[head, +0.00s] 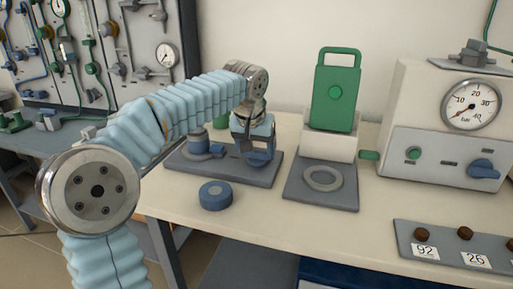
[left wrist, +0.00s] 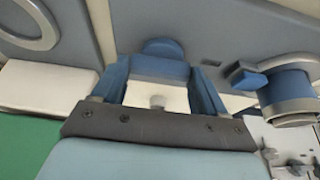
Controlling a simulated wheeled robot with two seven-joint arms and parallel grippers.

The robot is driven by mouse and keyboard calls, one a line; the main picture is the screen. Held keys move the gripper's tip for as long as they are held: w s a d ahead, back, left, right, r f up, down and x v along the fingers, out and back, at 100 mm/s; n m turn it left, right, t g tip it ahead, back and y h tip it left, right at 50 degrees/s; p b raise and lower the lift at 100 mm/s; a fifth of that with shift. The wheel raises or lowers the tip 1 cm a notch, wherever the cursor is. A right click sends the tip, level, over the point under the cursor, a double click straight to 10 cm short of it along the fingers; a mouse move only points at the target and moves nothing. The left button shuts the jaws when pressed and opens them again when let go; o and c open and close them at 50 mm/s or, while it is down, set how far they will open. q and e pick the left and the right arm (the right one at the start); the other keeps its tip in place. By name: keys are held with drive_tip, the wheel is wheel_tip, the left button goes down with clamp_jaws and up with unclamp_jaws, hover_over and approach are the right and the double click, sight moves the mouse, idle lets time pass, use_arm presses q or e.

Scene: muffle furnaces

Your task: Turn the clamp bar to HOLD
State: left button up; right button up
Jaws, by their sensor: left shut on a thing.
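My left gripper (head: 255,146) reaches down over the right part of a grey base plate (head: 228,173) on the bench. It is shut on a blue part low over that plate, which I take to be the clamp bar (head: 261,159). In the left wrist view, the fingers of my left gripper (left wrist: 160,72) stand either side of a blue-grey bar, and a rounded blue end (left wrist: 163,47) shows beyond it. The fingers hide much of the bar. No HOLD mark is readable. My right gripper is not in view.
A blue post with a lever (head: 197,140) stands on the same plate, left of my gripper. A green-handled device (head: 334,92) and a gauge box (head: 445,130) stand to the right.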

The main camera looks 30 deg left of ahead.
use_arm(q)
drive_tip(key=m, duration=0.2)
drive_tip(key=m+h, duration=0.1)
drive_tip(key=m, duration=0.1)
drive_tip(key=shift+a+h, duration=0.15)
drive_tip(key=shift+h, duration=0.15)
drive_tip(key=m, duration=0.2)
drive_tip(key=m+h, duration=0.1)
drive_tip(key=m, duration=0.1)
drive_tip(key=shift+w+a+m+h, duration=0.1)
drive_tip(key=shift+m+h, duration=0.2)
drive_tip(key=m+g+h, duration=0.1)
drive_tip(key=m, duration=0.3)
drive_tip(key=shift+w+a+m, duration=0.1)
drive_tip(key=shift+m, duration=0.2)
drive_tip(key=shift+m+g+h, duration=0.5)
drive_tip(key=shift+m+g, duration=0.5)
drive_tip(key=shift+m, duration=1.3)
drive_tip(key=o, duration=1.1)
drive_tip(key=shift+c, duration=0.2)
